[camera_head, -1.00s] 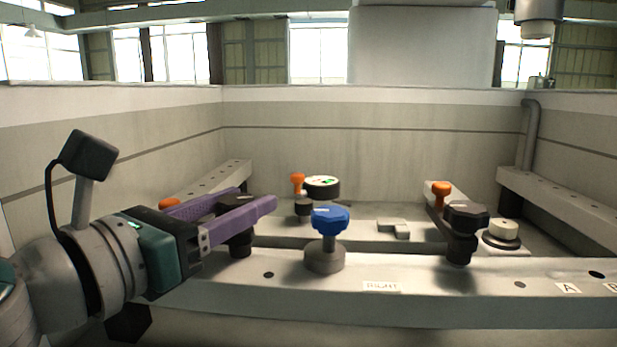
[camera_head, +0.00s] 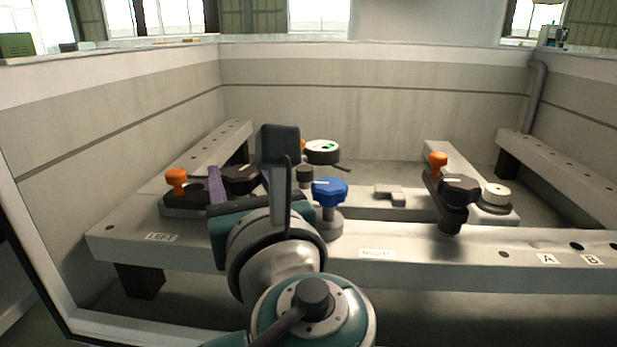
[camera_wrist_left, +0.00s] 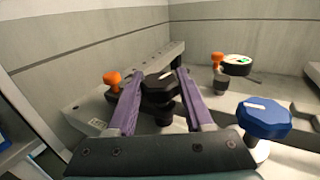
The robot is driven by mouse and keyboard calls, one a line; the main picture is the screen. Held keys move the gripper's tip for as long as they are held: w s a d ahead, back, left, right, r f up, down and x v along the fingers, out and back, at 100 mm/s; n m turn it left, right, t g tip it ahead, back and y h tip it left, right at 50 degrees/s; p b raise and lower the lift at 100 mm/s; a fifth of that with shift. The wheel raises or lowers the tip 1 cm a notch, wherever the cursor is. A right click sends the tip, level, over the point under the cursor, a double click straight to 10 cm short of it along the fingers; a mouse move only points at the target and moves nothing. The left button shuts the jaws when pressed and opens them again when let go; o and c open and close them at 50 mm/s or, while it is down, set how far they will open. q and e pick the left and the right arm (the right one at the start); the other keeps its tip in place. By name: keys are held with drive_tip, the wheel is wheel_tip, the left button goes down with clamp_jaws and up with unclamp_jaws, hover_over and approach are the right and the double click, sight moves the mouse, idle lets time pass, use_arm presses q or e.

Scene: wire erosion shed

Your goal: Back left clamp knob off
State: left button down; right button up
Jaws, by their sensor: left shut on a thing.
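A black knob (camera_head: 241,179) with a white line on top sits on the left clamp, beside an orange-topped post (camera_head: 176,180). My left gripper (camera_wrist_left: 158,76) has its purple fingers on either side of this knob (camera_wrist_left: 160,88), shut on it. In the head view my left arm comes up from below and hides part of the gripper and clamp. A blue knob (camera_head: 329,192) on a grey round base stands just right of the gripper, and it also shows in the left wrist view (camera_wrist_left: 264,118). My right gripper is out of view.
A round dial (camera_head: 322,148) and another orange-topped post (camera_wrist_left: 217,60) stand behind. At right are a second black knob (camera_head: 459,188), an orange post (camera_head: 438,160) and a cream button (camera_head: 496,195). Front rail labels read LEFT (camera_head: 161,237) and RIGHT (camera_head: 377,254). Tank walls enclose everything.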

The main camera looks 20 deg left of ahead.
use_arm(q)
drive_tip(key=shift+n+g+y+b, duration=1.05)
drive_tip(key=shift+n+g+y, duration=0.35)
drive_tip(key=shift+g+y, duration=0.4)
drive_tip(key=shift+c, duration=1.4)
unclamp_jaws()
